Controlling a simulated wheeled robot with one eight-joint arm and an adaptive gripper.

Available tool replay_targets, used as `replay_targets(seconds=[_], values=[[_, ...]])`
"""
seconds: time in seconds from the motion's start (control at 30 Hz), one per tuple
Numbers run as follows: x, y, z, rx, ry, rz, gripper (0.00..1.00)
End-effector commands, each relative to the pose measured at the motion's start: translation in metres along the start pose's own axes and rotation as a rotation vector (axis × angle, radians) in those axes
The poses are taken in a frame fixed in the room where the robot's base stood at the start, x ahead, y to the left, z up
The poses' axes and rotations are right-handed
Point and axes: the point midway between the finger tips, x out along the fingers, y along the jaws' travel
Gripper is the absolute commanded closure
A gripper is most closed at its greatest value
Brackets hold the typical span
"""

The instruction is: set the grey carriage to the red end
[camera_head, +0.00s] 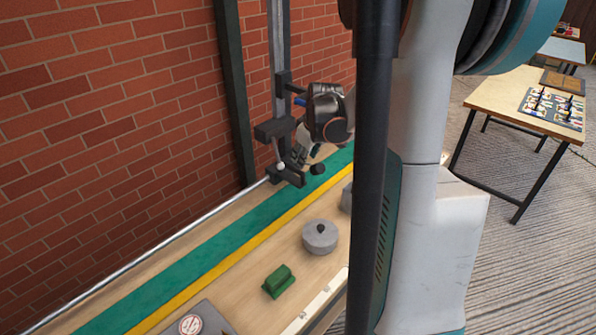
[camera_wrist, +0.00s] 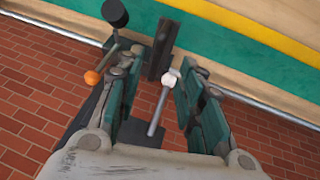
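No carriage clearly marked as grey, and no red end, can be picked out. A dark grey bracket assembly (camera_head: 275,129) stands on the post by the brick wall. A grey rod with a white ball (camera_head: 280,166) hangs from it. In the wrist view the white ball (camera_wrist: 171,76) shows between the fingers of my gripper (camera_wrist: 165,68), which are apart. I cannot tell whether they touch the rod. A dark upright block (camera_wrist: 162,48) lies just beyond. An orange ball (camera_wrist: 93,77) on another lever is left of the fingers. In the head view my gripper (camera_head: 300,152) is beside the brackets.
A long bench with a green strip (camera_head: 175,269) and yellow strip (camera_head: 215,269) runs along the wall. A silver rail (camera_head: 150,247) edges it. A grey round lidded pot (camera_head: 320,238) and a green block (camera_head: 279,281) stand on it. A wooden table (camera_head: 500,98) is at right.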

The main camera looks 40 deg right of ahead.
Motion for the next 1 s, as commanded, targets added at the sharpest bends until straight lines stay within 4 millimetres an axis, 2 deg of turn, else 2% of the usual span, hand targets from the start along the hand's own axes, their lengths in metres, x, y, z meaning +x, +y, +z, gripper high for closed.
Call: replay_targets(seconds=[0.03, 0.2, 0.43, 0.6, 0.93, 1.0], values=[[0.014, 0.0, 0.001, -0.001, 0.0, 0.0, 0.65], [0.048, -0.001, 0.0, -0.001, 0.0, 0.0, 0.65], [0.082, -0.001, 0.0, -0.001, 0.001, 0.0, 0.65], [0.093, -0.001, -0.001, -0.001, 0.001, 0.0, 0.65], [0.095, -0.001, -0.001, -0.001, 0.001, 0.0, 0.65], [0.095, -0.001, -0.001, -0.001, 0.001, 0.0, 0.81]])
